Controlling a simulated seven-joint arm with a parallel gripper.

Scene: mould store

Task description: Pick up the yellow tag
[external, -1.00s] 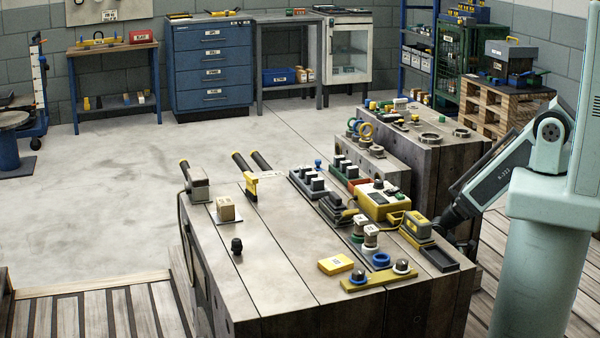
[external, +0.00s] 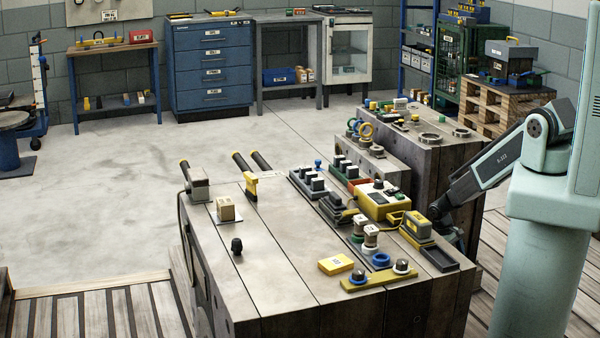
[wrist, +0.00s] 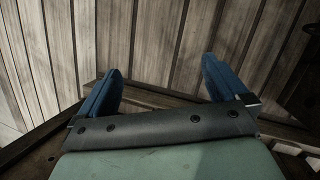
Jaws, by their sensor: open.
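In the external view my gripper is mostly hidden behind the right side of the bench, away from the tag. The tag is not in the wrist view.
The yellow strip with knobs (external: 380,278), a blue ring (external: 381,259), a dark tray (external: 439,258) and a yellow control box (external: 382,201) crowd the bench's right side. A small cardboard box (external: 225,209) and a black knob (external: 237,246) stand left.

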